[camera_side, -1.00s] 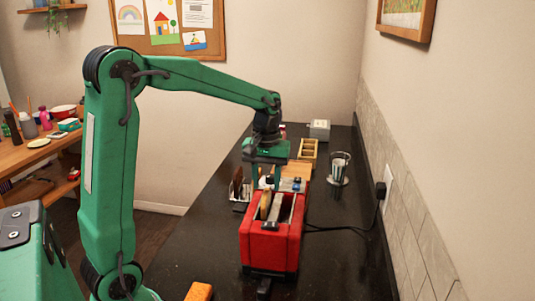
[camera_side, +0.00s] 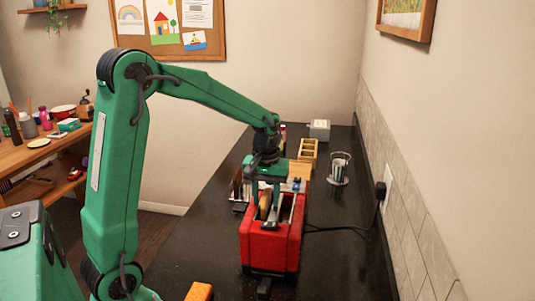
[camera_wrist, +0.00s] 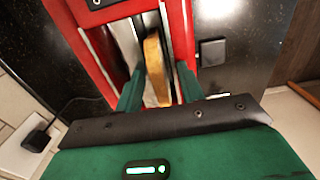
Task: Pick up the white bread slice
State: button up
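A bread slice (camera_side: 265,206) with a tan crust stands on edge in a slot of the red toaster (camera_side: 268,247), its top sticking out. In the wrist view the slice (camera_wrist: 156,68) shows its golden-brown crust edge; its faces are mostly hidden. My gripper (camera_side: 271,199) is just above the toaster, fingers pointing down. In the wrist view my gripper's green fingers (camera_wrist: 160,90) are apart, one on each side of the slice, with a narrow gap at the right finger. The fingertips are partly hidden at the slot.
A rack with dark slices (camera_side: 238,188) stands behind the toaster at left. A glass (camera_side: 339,170) stands at right on the black counter. A wooden box (camera_side: 308,150) and a grey box (camera_side: 319,130) are farther back. The toaster's cord runs right to the wall plug (camera_side: 380,190).

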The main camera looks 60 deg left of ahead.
grip_shut()
jog(key=shift+r, duration=5.05)
